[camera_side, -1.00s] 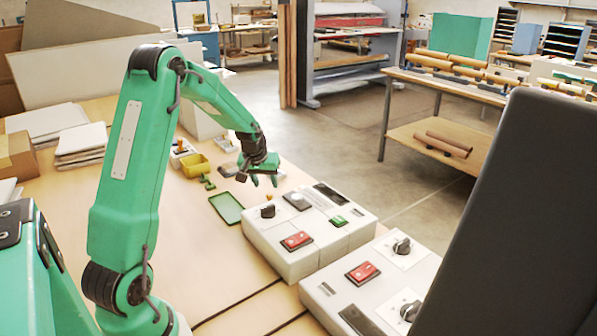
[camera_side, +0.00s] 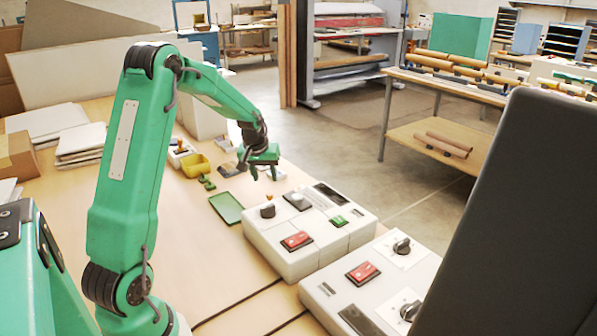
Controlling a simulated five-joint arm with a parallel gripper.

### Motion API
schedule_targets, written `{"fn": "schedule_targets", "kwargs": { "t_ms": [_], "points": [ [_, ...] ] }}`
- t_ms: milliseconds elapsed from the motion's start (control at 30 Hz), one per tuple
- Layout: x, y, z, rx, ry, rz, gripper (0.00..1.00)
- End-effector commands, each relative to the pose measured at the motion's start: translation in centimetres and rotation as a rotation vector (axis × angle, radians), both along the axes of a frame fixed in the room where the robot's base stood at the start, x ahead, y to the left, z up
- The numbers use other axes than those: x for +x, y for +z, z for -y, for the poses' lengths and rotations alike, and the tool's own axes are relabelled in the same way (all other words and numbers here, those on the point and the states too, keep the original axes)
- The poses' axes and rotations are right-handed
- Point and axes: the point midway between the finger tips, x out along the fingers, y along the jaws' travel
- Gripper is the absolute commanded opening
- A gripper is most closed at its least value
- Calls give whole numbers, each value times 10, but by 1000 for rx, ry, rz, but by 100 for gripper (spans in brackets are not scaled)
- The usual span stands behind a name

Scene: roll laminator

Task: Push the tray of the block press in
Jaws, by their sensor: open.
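My gripper (camera_side: 264,175) is open and empty, fingers pointing down, above the far end of a white control box (camera_side: 293,262). A flat green tray (camera_side: 227,208) lies on the table to the lower left of my gripper, close beside the box's left edge. My gripper is apart from this tray. I cannot tell for certain which thing is the block press or whether this tray belongs to it. A small dark flat piece (camera_side: 230,170) lies just left of my gripper.
A yellow bin (camera_side: 196,166) and small green parts (camera_side: 206,182) sit left of my gripper. A second white panel box (camera_side: 385,256) stands nearer, at right. A dark upright panel (camera_side: 515,215) blocks the right side. The wooden table (camera_side: 200,255) is clear at front left.

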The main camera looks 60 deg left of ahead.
Motion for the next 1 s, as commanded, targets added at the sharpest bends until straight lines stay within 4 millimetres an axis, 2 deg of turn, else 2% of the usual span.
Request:
{"fn": "schedule_targets", "kwargs": {
  "t_ms": [300,500,833,1000],
  "points": [
    [18,1,-12,-138,159,-140,43],
    [23,3,-16,-200,245,-218,43],
    [23,5,-16,-219,275,-246,43],
    [23,-1,-16,-219,274,-247,43]
  ]
}}
